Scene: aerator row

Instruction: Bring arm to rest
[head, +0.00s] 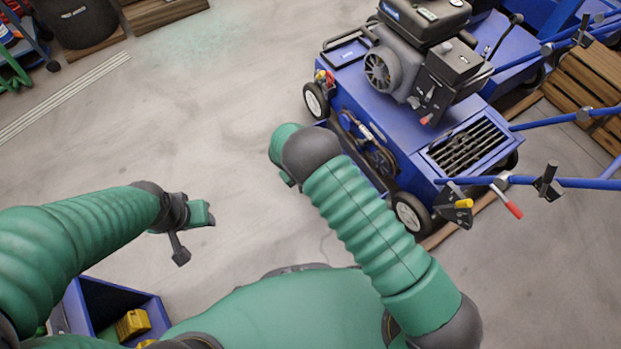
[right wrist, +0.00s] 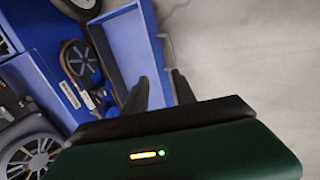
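My right arm reaches forward in the head view. I cannot tell whether the fingers touch the cover.
The aerator's front wheel (head: 411,214) and handle bars (head: 560,183) are at right. Wooden pallets (head: 590,85) lie behind. A blue bin (head: 100,300) with yellow items stands low at left. The concrete floor (head: 180,100) at centre left is clear.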

